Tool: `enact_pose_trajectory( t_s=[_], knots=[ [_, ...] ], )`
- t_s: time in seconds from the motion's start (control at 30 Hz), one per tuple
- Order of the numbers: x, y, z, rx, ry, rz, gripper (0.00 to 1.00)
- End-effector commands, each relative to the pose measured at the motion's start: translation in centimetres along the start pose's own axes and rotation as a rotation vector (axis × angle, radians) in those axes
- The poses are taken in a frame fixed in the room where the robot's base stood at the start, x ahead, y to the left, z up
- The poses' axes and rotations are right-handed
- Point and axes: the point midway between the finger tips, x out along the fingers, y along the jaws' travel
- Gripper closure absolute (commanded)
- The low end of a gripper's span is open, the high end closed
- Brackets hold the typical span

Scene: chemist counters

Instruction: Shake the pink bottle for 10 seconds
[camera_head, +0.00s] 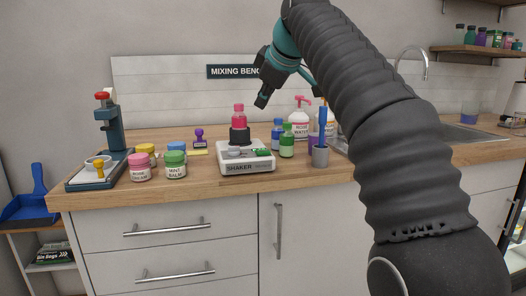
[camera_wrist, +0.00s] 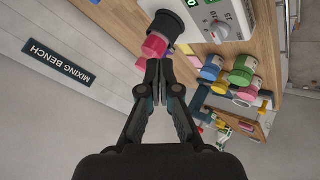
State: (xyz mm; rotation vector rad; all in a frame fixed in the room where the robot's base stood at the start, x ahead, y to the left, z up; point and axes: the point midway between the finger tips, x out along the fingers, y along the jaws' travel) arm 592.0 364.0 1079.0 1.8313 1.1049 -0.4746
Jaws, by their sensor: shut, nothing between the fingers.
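The pink bottle (camera_head: 239,117) stands upright in the dark cup on top of the white shaker (camera_head: 247,162), which sits on the wooden counter. It also shows in the wrist view (camera_wrist: 154,46), just beyond my fingertips. My gripper (camera_head: 262,101) is above and a little right of the bottle in the head view. Its fingers (camera_wrist: 159,62) are shut and empty, with tips close to the bottle in the wrist view. I cannot tell whether they touch it.
Several lidded jars, including the mint balm (camera_head: 174,166), stand left. A teal press (camera_head: 108,143) is at the far left. My arm hides part of the sink.

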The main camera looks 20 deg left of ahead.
Motion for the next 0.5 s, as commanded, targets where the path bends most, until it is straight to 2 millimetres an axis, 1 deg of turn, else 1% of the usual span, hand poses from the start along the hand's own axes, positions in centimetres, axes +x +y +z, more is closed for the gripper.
enact_pose_trajectory(
  t_s=[0.27,0.47,0.5],
  knots=[
    [1.2,-1.0,1.0,0.001,-0.001,-0.001,1.0],
    [2.8,-2.2,2.2,0.0,-0.002,-0.001,1.0],
    [3.4,-2.6,2.6,0.0,-0.001,-0.001,1.0]
  ],
)
